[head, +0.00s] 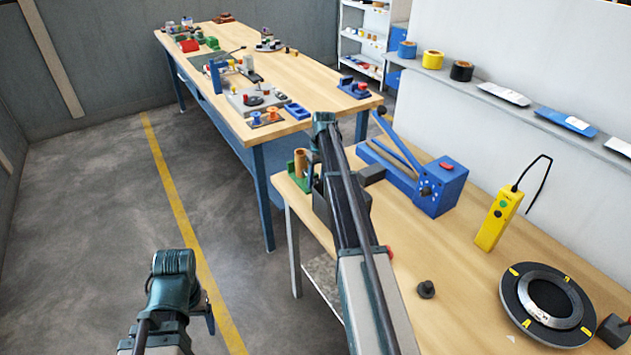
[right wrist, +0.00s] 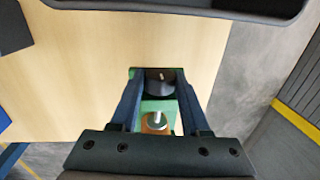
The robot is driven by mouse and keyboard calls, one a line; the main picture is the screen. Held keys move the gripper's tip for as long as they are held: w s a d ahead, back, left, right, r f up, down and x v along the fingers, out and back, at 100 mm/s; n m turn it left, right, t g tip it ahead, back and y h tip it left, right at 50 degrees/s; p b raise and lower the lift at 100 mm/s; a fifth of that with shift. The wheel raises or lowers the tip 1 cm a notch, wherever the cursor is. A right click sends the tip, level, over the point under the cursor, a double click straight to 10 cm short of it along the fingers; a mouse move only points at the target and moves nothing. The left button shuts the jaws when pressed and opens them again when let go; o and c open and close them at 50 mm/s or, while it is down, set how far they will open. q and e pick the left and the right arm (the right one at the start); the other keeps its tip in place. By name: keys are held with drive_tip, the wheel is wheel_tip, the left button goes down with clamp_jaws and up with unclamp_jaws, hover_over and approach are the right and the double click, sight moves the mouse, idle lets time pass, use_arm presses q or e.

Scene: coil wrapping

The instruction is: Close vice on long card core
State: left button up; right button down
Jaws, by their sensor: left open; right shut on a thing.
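The long card core (head: 300,160) is a brown tube standing upright in the green vice (head: 295,183), at the near table's left edge in the head view. In the right wrist view the green vice (right wrist: 165,106) shows between my fingers, with a brown patch and a grey metal stud on it. My right gripper (right wrist: 158,80) is shut on a dark round knob (right wrist: 160,90) at the vice. In the head view my right arm partly covers the vice. My left gripper (head: 203,305) is open and empty over the floor at lower left; its fingers are mostly hidden.
A blue tool with a long lever (head: 440,190), a yellow control box (head: 493,220), a black ring disc (head: 547,303) and a small dark knob (head: 426,289) stand on the near table. A long cluttered workbench (head: 300,75) stands behind. Wood between them is clear.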

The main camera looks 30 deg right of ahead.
drive_tip(key=shift+y, duration=0.3)
drive_tip(key=c, duration=0.7)
unclamp_jaws()
drive_tip(key=shift+o, duration=0.2)
wheel_tip(320, 180, up, 14)
drive_tip(key=d+p, duration=0.2)
drive_tip(key=p, duration=1.1)
drive_tip(key=shift+d+f+p, duration=0.2)
drive_tip(key=shift+d+p, duration=0.05)
drive_tip(key=shift+p, duration=0.1)
drive_tip(key=shift+w, duration=0.1)
drive_tip(key=shift+a, duration=0.1)
